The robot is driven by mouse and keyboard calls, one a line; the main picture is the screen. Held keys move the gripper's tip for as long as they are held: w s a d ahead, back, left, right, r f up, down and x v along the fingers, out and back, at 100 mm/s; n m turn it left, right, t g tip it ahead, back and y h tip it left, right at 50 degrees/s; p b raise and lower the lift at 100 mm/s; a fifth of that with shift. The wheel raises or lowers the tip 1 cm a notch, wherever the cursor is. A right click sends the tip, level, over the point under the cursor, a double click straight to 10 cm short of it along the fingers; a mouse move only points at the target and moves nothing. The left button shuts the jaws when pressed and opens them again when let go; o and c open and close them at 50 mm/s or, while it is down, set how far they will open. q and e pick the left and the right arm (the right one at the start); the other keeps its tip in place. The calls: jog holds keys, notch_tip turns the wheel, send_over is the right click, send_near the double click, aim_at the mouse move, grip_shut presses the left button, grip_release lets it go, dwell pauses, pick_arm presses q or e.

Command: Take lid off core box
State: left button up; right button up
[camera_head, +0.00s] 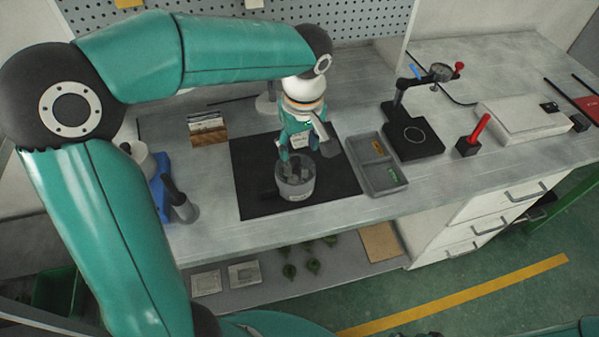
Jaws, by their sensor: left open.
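A grey round box (295,188), which I take as the core box, stands on a black mat (250,200) on the bench. Its upper side shows grey raised shapes; I cannot tell whether these are a lid or contents. My left gripper (299,150) points down just above the box, open, with its fingers over the box's far side. I cannot tell whether the fingers touch it. A flat grey piece (330,148) shows to the right of the gripper, partly hidden. My right gripper is not in view.
A grey divided tray (375,180) lies right of the mat, with a black gauge stand (413,150) beyond it. A red-handled tool (475,135) stands farther right. A dark bottle (180,208) and blue holder (160,180) stand left. The mat's front is clear.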

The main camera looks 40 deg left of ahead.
aim_at(295, 160)
pick_arm(q)
jog(key=shift+w+a+f, duration=0.1)
jog(key=shift+a+f, duration=0.15)
jog(key=shift+f, duration=0.85)
jog(key=shift+w+a+f, duration=0.1)
jog(key=shift+a+f, duration=0.1)
jog(key=shift+f, duration=0.95)
jog(key=shift+w+a+f, duration=0.1)
jog(key=shift+a+f, duration=0.15)
jog(key=shift+f, duration=0.85)
grip_shut()
